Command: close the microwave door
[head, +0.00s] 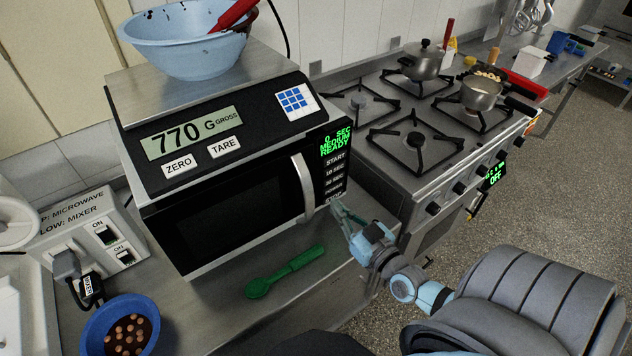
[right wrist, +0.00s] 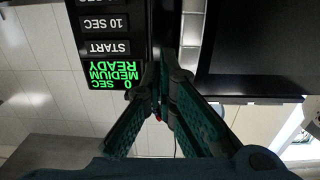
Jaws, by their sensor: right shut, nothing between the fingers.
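The microwave (head: 163,262) stands on the steel counter with its dark door (head: 235,215) facing me and a pale curved handle (head: 305,185) at the door's right side. The door looks flush or nearly flush with the body; I cannot tell whether it is fully latched. The green display (head: 336,143) reads READY. My right gripper (head: 338,207) is at the lower right front of the microwave, by the control panel, its fingers together and empty. In the right wrist view, its fingertips (right wrist: 158,82) meet between the upside-down control panel (right wrist: 105,50) and the handle (right wrist: 190,40). My left gripper is out of view.
A scale (head: 200,135) with a blue bowl (head: 190,45) sits on the microwave. A green spoon (head: 285,272) lies on the counter before it. A blue bowl of brown pieces (head: 92,325) and a switch box (head: 100,240) are at left. A gas stove (head: 350,160) stands at right.

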